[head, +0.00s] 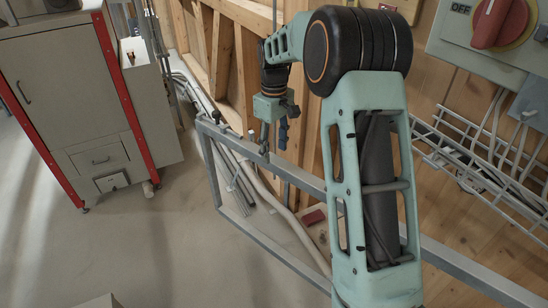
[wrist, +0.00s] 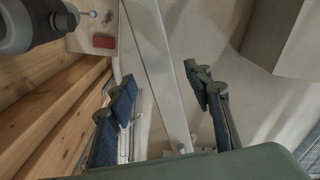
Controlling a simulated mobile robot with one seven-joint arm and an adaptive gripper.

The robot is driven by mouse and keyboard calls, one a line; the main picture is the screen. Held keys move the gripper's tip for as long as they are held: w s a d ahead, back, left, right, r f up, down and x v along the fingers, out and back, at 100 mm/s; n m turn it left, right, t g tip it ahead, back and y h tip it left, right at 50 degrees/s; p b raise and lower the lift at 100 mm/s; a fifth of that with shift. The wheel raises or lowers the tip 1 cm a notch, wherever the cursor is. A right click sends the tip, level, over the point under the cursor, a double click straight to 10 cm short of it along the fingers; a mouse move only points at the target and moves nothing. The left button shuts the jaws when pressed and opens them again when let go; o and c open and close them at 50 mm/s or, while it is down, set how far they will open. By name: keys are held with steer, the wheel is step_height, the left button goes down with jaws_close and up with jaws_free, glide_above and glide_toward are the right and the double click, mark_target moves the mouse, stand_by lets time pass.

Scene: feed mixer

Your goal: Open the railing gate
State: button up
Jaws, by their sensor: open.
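The railing gate (head: 216,165) is a grey metal tube frame standing across the lower middle of the head view, its top bar running from upper left to lower right. My gripper (head: 274,137) points down at this top bar near the gate's left part. In the wrist view, my gripper (wrist: 163,97) is open, with one dark finger on each side of the gate's top bar (wrist: 158,62). I see gaps between the bar and both fingers. I cannot tell how far down the fingers reach beside the bar. My arm hides part of the gate's right side.
A grey cabinet with red edges (head: 65,100) stands at the left. A wooden stud wall (head: 235,50) is behind the gate. Pipes (head: 262,190) lie on the floor at its foot. A wire cable tray (head: 465,165) and a red switch (head: 499,22) are at the right.

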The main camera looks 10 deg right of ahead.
step_height(320, 180, up, 8)
steer(key=shift+f, duration=0.15)
stand_by(0.3)
